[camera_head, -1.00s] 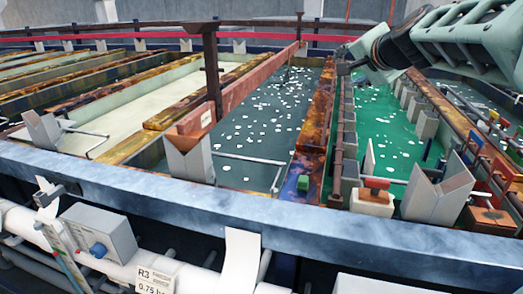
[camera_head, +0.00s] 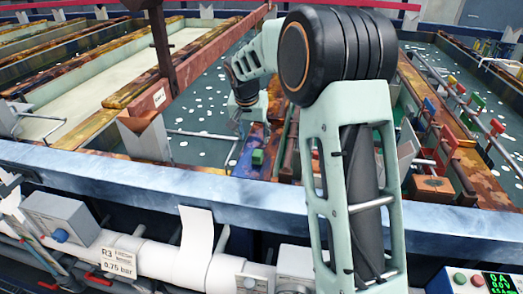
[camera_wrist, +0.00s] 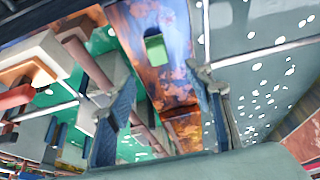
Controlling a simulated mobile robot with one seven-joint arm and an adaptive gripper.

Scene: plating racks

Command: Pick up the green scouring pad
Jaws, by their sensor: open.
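The green scouring pad (camera_head: 257,157) is a small green block on the rusty, stained divider between two tanks, near the front rim. In the wrist view the pad (camera_wrist: 156,50) lies on the same divider, beyond the fingertips and apart from them. My gripper (camera_wrist: 165,84) is open and empty, its fingers spread either side of the divider in the picture. In the head view my gripper (camera_head: 241,122) is small and partly hidden by its own wrist, above and behind the pad.
A grey-watered tank (camera_head: 205,105) with floating white specks lies left of the divider. Rods and angled plates (camera_head: 145,135) stand by it. A green-liquid tank (camera_wrist: 135,148) lies on the other side, with posts and blocks crowded along its edge. The blue-grey rim (camera_head: 130,180) runs across the front.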

